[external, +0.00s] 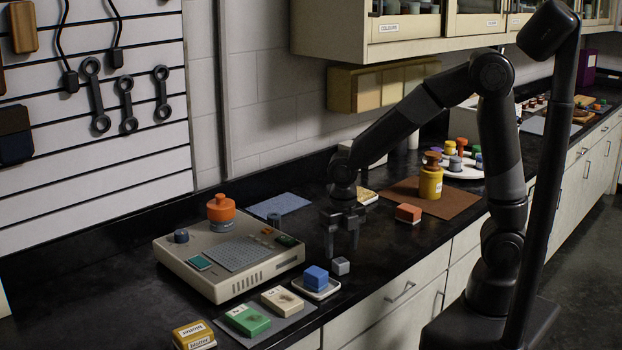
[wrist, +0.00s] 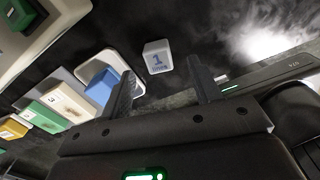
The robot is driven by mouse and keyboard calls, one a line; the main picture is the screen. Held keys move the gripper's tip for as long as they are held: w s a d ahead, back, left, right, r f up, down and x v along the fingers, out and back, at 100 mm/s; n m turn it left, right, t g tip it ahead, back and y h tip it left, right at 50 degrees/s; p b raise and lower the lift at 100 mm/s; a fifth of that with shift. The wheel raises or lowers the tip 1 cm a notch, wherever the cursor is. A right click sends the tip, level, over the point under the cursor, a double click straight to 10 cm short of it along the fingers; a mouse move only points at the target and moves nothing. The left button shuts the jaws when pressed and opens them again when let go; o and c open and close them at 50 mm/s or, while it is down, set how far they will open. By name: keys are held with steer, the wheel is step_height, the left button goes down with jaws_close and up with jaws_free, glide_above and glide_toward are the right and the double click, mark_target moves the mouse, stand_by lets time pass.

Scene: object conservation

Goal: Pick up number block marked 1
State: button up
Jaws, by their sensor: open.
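The number block marked 1 (wrist: 157,57) is a small pale grey cube with a blue "1" on its face. In the wrist view it lies just beyond my open fingertips, between their lines. In the external view the block (external: 340,266) sits on the black counter near its front edge, right of the blue block. My gripper (external: 343,250) points down over the counter close to the block, with its fingers apart and empty. The fingers also show in the wrist view (wrist: 160,78). I cannot tell the exact height of the fingertips above the counter.
A blue block (external: 316,278) sits on a small white dish (external: 330,291) beside the grey block. Green (external: 247,319) and cream (external: 282,300) blocks lie farther left. A beige device (external: 190,273) stands behind them. An orange-red block (external: 408,213) is to the right.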

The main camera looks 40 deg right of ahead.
mark_target(341, 260)
step_height(341, 260, down, 5)
steer(key=shift+a, duration=0.15)
steer(key=shift+c, duration=0.5)
steer(key=c, duration=0.9)
steer(key=shift+r, duration=0.15)
steer(key=shift+c, duration=0.2)
